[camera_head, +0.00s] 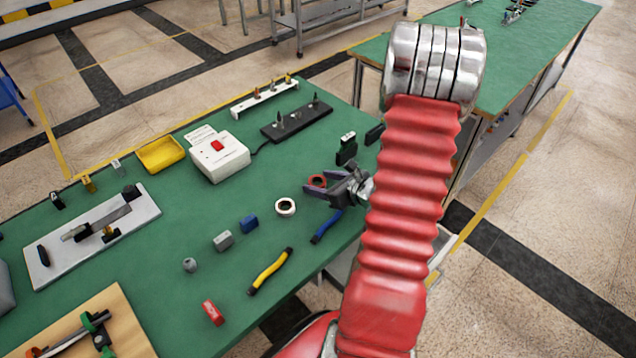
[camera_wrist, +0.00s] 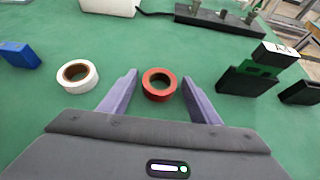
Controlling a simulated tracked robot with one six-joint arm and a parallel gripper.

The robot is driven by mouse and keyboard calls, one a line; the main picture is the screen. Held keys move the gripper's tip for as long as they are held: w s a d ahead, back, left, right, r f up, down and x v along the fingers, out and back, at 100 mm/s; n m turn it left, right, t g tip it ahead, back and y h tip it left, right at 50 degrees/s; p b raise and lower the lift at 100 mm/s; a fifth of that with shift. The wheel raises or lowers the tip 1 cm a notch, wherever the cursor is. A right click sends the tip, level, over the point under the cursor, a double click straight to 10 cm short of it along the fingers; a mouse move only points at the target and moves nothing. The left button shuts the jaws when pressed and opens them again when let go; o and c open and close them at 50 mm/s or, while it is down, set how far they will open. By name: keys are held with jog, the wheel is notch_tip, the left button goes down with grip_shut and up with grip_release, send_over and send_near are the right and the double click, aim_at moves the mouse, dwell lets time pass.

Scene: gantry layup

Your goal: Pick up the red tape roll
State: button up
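The red tape roll (camera_wrist: 159,84) lies flat on the green table in the wrist view, with its dark hole facing up. It sits between the tips of my gripper (camera_wrist: 160,88), whose two purple-grey fingers are spread wide on either side with gaps to the roll. In the head view the roll (camera_head: 318,181) shows just beyond my gripper (camera_head: 312,195), partly hidden by it. The gripper is open and holds nothing. I cannot tell how high the fingertips are above the table.
A white tape roll (camera_wrist: 77,76) lies just left of my left finger. Black and green blocks (camera_wrist: 250,78) stand to the right. Blue-handled pliers (camera_head: 326,226) and a blue block (camera_head: 249,223) lie nearby. A white box with a red button (camera_head: 218,156) stands farther back.

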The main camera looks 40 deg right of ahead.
jog(key=c, duration=0.9)
jog(key=shift+r, duration=0.1)
jog(key=shift+r, duration=4.9)
